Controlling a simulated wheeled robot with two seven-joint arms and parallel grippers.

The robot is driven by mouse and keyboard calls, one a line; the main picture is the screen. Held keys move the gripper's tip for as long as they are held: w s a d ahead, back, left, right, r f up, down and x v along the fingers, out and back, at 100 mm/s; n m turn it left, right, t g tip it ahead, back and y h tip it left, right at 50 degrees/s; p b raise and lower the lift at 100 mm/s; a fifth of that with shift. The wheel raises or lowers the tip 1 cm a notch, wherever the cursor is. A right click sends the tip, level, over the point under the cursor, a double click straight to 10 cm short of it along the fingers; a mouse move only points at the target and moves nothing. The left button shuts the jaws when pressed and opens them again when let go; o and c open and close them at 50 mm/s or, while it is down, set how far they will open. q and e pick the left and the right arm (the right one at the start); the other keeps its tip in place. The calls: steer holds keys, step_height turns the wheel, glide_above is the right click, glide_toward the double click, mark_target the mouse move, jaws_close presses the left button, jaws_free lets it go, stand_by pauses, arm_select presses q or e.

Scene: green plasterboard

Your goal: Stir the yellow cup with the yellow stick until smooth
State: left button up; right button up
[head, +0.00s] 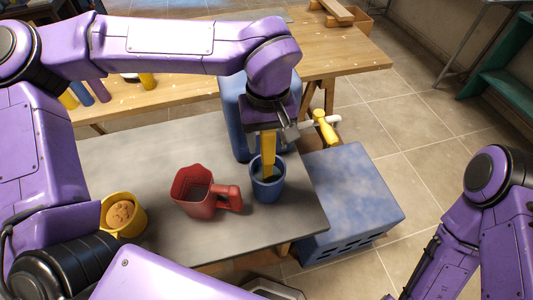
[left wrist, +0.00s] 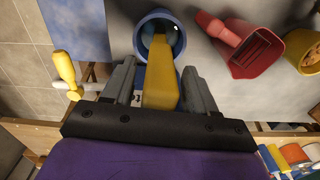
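My left gripper (head: 270,131) points down over the blue cup (head: 267,190) and is shut on the yellow stick (head: 268,153). The stick is upright, with its lower end inside the blue cup. In the left wrist view the stick (left wrist: 161,75) runs from between the fingers into the blue cup (left wrist: 150,22). The yellow cup (head: 136,225) stands apart at the left of the grey tabletop, with a round brown lump in it, partly hidden by my left arm. My right arm shows at the right, but its gripper is outside the view.
A red jug (head: 193,195) stands between the two cups, its handle towards the blue cup. A blue box (head: 352,195) is right of the grey table (head: 150,160). A yellow-handled tool (head: 324,126) lies behind. A wooden table (head: 345,50) holds coloured cylinders.

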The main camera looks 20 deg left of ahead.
arm_select(q)
jaws_close()
steer(key=shift+r, duration=0.1)
step_height(320, 180, up, 10)
steer(key=shift+f, duration=0.1)
steer(key=c, duration=0.5)
jaws_free()
steer(key=shift+c, duration=1.6)
